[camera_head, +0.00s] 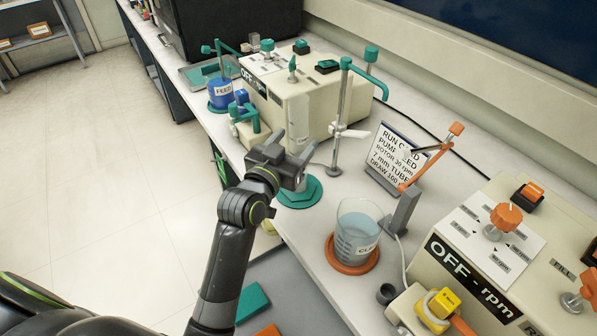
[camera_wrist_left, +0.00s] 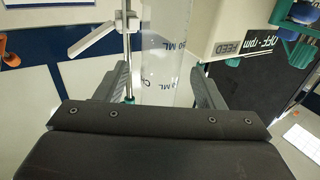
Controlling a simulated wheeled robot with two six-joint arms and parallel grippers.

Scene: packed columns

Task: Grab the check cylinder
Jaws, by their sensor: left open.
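The clear tube is hard to make out there and partly hidden by my gripper. I cannot tell whether either finger touches it. My right gripper is not in view.
A green-topped stand with a white clamp (camera_head: 349,133) rises close to my gripper. A beaker (camera_head: 357,228) on an orange coaster stands nearer. Cream pump boxes (camera_head: 325,100) and (camera_head: 470,270) flank a sign (camera_head: 388,150). Blue FEED jar (camera_head: 222,97) is at the back left.

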